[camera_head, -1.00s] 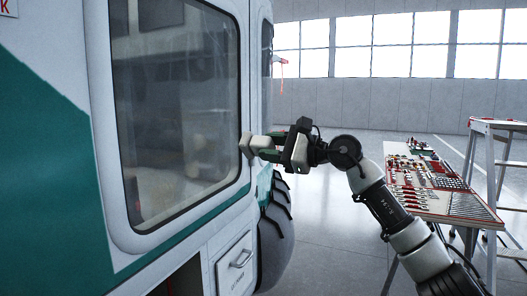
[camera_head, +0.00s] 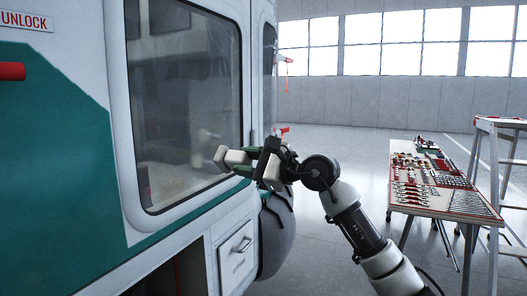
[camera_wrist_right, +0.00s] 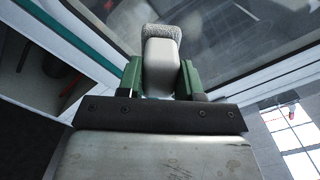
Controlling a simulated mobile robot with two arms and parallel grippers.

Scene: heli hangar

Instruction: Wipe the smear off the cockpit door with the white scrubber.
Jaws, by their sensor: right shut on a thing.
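The cockpit door (camera_head: 190,212) is on the left in the head view, white and green with a large dark window (camera_head: 185,85). A dull brownish haze (camera_head: 168,180) shows low on the window; I cannot tell whether it is the smear or a reflection. My right gripper (camera_head: 240,163) is shut on the white scrubber (camera_head: 222,157), in front of the window's lower right corner. In the right wrist view, the green fingers (camera_wrist_right: 160,78) clasp the scrubber's white body, and its grey textured pad (camera_wrist_right: 162,32) faces the glass. I cannot tell whether it touches. My left gripper is not in view.
A red handle (camera_head: 12,71) sticks out at the far left under an UNLOCK label (camera_head: 26,20). A small hatch (camera_head: 236,257) is below the window. A table with tools (camera_head: 440,203) and a ladder (camera_head: 487,150) stand at the right. The floor between is clear.

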